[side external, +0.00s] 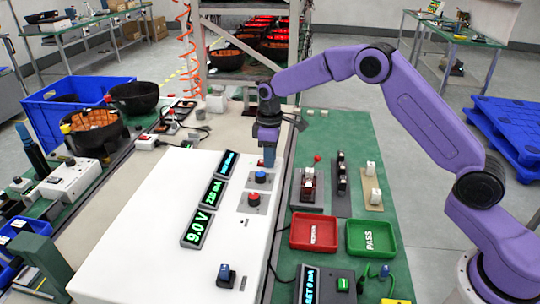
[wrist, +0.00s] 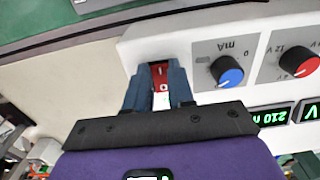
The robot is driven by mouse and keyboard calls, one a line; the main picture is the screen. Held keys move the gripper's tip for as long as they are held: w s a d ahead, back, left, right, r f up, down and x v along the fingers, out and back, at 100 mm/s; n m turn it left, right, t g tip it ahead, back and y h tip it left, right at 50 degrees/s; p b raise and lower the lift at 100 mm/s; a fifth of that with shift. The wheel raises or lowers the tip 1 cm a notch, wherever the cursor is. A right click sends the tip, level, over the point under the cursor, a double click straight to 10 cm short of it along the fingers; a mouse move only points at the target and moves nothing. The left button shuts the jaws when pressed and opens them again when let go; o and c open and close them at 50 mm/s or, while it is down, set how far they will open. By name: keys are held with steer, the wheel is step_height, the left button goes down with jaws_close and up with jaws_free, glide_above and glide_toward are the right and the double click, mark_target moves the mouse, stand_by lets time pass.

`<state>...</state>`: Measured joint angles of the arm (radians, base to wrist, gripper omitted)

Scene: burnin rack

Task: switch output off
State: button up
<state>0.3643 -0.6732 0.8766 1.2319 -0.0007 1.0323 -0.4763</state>
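A white power supply box (side external: 150,235) carries a red rocker switch (wrist: 161,76), marked with a line and a circle, near the box's edge in the wrist view. My gripper (wrist: 161,72) is over it, with its two blue-grey fingers apart, one on each side of the switch. I cannot tell whether they touch it. In the side view my gripper (side external: 268,160) is low at the far end of the box and hides the switch. The displays (side external: 198,225) are lit; the side view reads 9.0 V and about 210 mA.
Beside the switch are a blue knob (wrist: 228,72) marked mA and a red knob (wrist: 299,63) marked V. A dark blue switch (side external: 226,275) is at the box's near end. A red tray (side external: 300,245) and a green PASS tray (side external: 352,249) lie to the right.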

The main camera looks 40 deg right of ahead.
jaws_close()
steer(key=shift+w+a+g+h, duration=0.15)
steer(key=shift+a+g+h, duration=0.1)
steer(key=shift+g+h, duration=0.35)
steer(key=shift+w+r+g+h, duration=0.15)
steer(key=shift+g+h, duration=0.35)
steer(key=o, duration=0.7)
jaws_free()
steer(key=shift+r, duration=0.1)
